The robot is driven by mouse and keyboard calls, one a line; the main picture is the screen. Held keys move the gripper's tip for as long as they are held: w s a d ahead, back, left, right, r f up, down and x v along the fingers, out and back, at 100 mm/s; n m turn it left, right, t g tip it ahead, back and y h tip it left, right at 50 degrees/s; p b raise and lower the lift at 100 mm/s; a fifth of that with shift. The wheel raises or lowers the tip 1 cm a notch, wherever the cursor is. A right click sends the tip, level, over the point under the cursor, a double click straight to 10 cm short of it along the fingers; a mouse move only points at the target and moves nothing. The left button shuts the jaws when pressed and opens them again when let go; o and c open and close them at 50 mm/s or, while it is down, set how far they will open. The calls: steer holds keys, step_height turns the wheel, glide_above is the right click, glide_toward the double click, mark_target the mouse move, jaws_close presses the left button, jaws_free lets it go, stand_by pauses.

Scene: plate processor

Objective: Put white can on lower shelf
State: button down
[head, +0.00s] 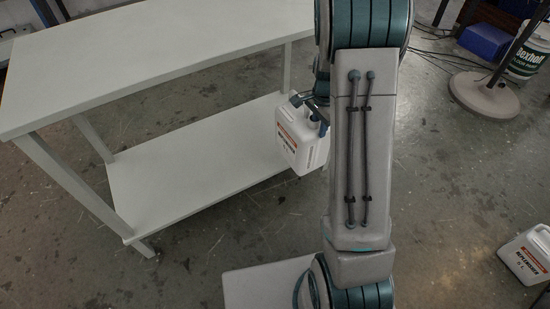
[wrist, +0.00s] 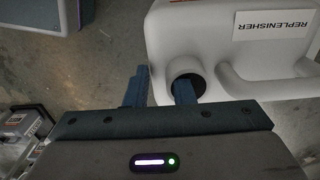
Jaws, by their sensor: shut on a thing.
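The white can (head: 298,143) with a printed label hangs beside the front edge of the lower shelf (head: 200,150) in the head view. My gripper (head: 314,110) is shut on the can near its top, partly hidden behind my arm. In the wrist view the can (wrist: 225,45) fills the upper right, with its label, neck and handle showing. My gripper (wrist: 160,92) has one finger in the can's neck opening and the other outside it. The lower shelf is bare where it shows. Whether the can touches the shelf edge cannot be told.
The white upper table top (head: 150,50) overhangs the lower shelf. White legs (head: 75,185) stand at the left end. Another white can (head: 527,255) stands on the floor at far right. A round stand base (head: 484,95) and a white bucket (head: 528,52) are at upper right.

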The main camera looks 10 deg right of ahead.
steer(key=w+a+f+b, duration=0.6)
steer(key=w+a+f, duration=0.1)
steer(key=f, duration=0.3)
steer(key=shift+w+a+f, duration=0.25)
steer(key=shift+a+f, duration=0.15)
steer(key=shift+a, duration=0.45)
steer(key=shift+f, duration=0.2)
steer(key=c, duration=1.2)
jaws_free()
steer(key=shift+c, duration=0.2)
